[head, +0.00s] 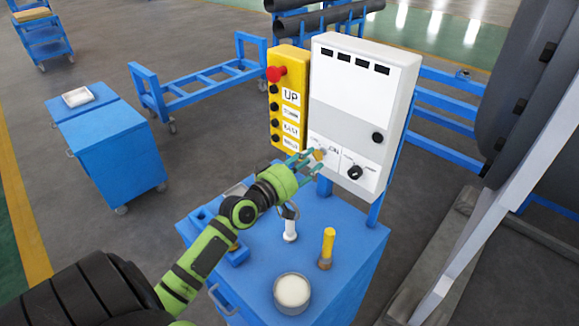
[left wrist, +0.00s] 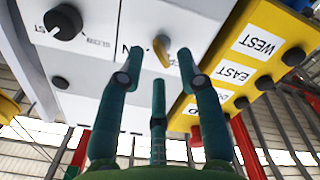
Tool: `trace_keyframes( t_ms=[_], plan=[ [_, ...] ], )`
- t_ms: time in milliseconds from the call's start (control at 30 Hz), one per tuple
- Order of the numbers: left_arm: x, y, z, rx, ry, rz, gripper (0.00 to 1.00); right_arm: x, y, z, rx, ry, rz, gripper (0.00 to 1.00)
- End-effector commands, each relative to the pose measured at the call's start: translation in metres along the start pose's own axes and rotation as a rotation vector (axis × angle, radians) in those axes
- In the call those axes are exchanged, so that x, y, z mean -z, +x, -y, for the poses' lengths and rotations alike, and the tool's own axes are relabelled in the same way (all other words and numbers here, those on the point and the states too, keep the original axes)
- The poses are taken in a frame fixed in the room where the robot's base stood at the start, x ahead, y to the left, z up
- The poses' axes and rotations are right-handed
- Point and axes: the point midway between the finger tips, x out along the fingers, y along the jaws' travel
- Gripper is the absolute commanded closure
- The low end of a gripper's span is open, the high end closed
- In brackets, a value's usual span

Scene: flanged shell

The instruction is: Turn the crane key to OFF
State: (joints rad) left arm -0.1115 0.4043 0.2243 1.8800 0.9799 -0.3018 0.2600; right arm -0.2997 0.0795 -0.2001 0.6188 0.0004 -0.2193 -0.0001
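The crane key (head: 319,154) is a small yellow key in the lower front of the white control box (head: 352,105). The key also shows in the left wrist view (left wrist: 162,50), sitting slightly tilted between labels. My right gripper is not in view.
A black knob (head: 355,172) sits right of the key. A yellow pendant (head: 289,105) with a red button (head: 277,73) is on the left. The blue cabinet (head: 340,250) below holds a yellow-handled tool (head: 328,243) and a round container (head: 292,292).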

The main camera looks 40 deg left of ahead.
Motion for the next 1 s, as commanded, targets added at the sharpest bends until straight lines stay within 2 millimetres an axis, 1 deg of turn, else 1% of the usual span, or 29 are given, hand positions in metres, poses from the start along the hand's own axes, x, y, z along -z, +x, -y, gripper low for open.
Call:
trace_keyframes(
  t_ms=[33, 100, 300, 400, 500, 700, 1000],
  plan=[
    [-0.002, -0.011, 0.001, 0.003, 0.002, 0.004, 0.64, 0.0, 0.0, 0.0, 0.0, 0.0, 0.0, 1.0],
    [-0.001, -0.025, 0.001, 0.002, 0.003, 0.005, 0.64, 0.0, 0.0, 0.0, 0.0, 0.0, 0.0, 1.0],
    [-0.002, -0.064, 0.001, 0.002, 0.002, 0.005, 0.64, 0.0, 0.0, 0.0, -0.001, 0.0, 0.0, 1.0],
    [-0.001, -0.078, 0.0, 0.002, 0.003, 0.006, 0.64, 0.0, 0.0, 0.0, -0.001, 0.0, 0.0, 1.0],
    [-0.001, -0.088, 0.001, 0.001, 0.002, 0.003, 0.64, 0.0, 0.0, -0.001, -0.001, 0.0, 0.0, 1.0],
    [0.0, -0.098, 0.0, -0.001, 0.001, 0.002, 0.64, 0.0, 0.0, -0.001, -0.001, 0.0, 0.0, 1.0],
    [0.0, -0.099, 0.0, -0.001, 0.0, 0.001, 0.64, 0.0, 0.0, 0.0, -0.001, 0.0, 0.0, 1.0]
  ],
)
